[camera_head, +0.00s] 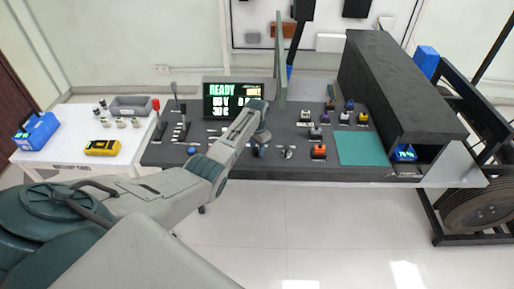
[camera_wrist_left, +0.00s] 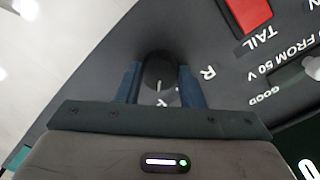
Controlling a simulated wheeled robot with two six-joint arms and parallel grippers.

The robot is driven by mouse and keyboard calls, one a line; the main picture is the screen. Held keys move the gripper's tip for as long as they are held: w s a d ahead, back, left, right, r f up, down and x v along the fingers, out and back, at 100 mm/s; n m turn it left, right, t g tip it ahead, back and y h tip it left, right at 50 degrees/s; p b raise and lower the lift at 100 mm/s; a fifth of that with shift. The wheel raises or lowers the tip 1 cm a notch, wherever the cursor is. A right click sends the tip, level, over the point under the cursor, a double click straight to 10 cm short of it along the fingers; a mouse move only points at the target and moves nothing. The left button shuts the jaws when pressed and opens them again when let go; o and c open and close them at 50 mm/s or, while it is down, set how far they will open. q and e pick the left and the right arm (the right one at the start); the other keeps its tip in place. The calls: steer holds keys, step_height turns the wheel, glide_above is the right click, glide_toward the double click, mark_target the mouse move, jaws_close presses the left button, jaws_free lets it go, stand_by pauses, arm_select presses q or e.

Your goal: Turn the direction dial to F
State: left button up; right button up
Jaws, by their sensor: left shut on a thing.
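The direction dial (camera_wrist_left: 158,70) is a dark round knob on the dark grey panel in the left wrist view. A short white pointer mark shows on it, running roughly up and down in the picture. A white R is printed to its right; another white mark below right is partly covered, and I cannot read it. My left gripper (camera_wrist_left: 160,84) is shut on the knob, one blue finger on each side. In the head view my left gripper (camera_head: 261,139) reaches down to the front of the console, where the dial is hidden. My right gripper is not in view.
The console (camera_head: 225,170) carries a READY display (camera_head: 233,97), a lever (camera_head: 182,128), several coloured buttons and a green mat (camera_head: 361,148). A red part (camera_wrist_left: 246,14) by the TAIL label is near the dial. A white side table (camera_head: 72,125) holds a yellow meter (camera_head: 102,148).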

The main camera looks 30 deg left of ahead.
mark_target(257, 149)
arm_select(q)
steer(key=shift+w, duration=0.1)
steer(key=o, duration=1)
steer(key=shift+r, duration=0.1)
step_height(257, 149, up, 11)
steer(key=shift+f+b, duration=0.15)
steer(key=shift+b, duration=1)
